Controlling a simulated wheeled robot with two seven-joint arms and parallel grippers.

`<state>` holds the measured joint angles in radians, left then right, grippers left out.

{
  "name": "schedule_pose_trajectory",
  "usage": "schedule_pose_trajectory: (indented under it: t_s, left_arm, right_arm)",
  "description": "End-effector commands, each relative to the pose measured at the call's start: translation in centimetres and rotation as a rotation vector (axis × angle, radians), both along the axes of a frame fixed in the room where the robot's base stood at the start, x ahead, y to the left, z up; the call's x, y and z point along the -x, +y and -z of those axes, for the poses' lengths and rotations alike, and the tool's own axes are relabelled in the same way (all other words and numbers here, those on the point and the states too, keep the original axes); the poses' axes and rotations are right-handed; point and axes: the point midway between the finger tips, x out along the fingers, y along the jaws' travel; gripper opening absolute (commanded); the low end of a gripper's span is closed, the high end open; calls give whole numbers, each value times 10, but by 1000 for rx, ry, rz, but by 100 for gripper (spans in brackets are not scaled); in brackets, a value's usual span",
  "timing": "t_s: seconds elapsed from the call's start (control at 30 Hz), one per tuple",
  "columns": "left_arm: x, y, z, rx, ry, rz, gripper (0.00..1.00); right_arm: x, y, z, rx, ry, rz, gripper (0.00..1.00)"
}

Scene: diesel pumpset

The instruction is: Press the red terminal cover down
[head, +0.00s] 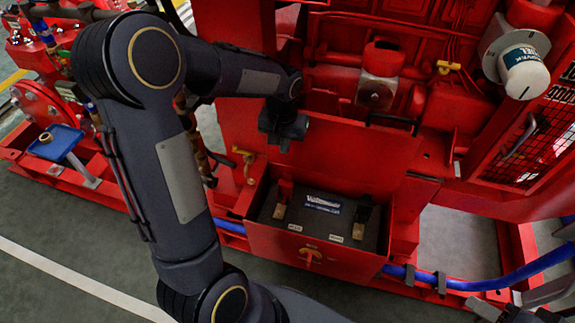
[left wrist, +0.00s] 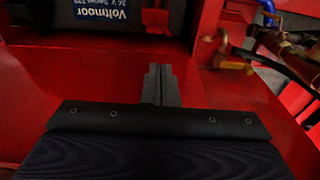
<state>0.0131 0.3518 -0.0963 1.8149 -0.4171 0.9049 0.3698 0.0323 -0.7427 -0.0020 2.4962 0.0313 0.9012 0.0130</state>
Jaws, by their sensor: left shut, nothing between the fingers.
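The red terminal cover (head: 285,190) stands raised at the left of the battery (head: 322,226), with a brass-coloured terminal (head: 279,211) bare in front of it. In the left wrist view, part of the red cover (left wrist: 157,17) shows at the top edge, beside the upside-down battery label. My left gripper (head: 284,146) is above and behind the red cover in the head view, apart from it. In the left wrist view its fingers (left wrist: 161,84) are together and empty, below the cover in the picture.
The battery sits in a red open box (head: 310,258) with raised walls. A black terminal cover (head: 366,207) stands at the battery's right. A brass valve (head: 244,160) is left of the box. A blue hose (head: 460,283) runs along the base frame.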

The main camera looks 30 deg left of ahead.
Motion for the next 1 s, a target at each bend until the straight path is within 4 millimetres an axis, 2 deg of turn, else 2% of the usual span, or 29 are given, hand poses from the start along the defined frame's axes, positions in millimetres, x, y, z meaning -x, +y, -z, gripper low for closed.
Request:
schedule_pose_trajectory:
  t_s: [0.17,0.6,0.8,1.0]
  left_arm:
    - [0,0,11,0,2,0,0]
    - [-5,1,86,1,3,0,0]
    - [-7,2,99,0,1,1,0]
    - [-7,2,100,0,0,0,0]
  right_arm:
    - [0,0,6,0,0,0,47]
    - [0,0,36,0,0,0,47]
    - [0,0,41,0,0,0,47]
    - [0,0,40,0,0,0,47]
